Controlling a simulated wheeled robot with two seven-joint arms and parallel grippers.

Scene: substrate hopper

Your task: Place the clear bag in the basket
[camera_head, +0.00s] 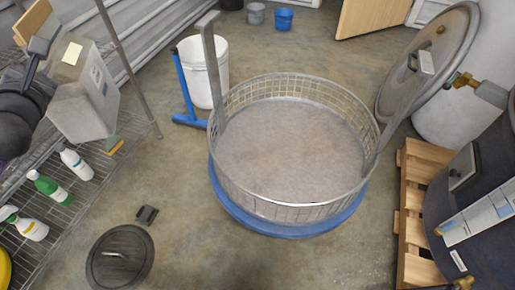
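The basket (232,193) is a large round metal wire basket in the middle of the head view. It sits upright on a blue round base (290,232), with tall flat metal bars rising at its left and right sides. Its brownish-grey floor looks bare. I cannot make out a clear bag for certain anywhere in the view.
A wire shelf at left holds bottles (50,187) and a grey labelled box (82,100). A white bucket (204,72) stands behind the basket. A black lid (120,257) lies front left. A wooden pallet (412,210) and dark vessel (480,185) bound the right.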

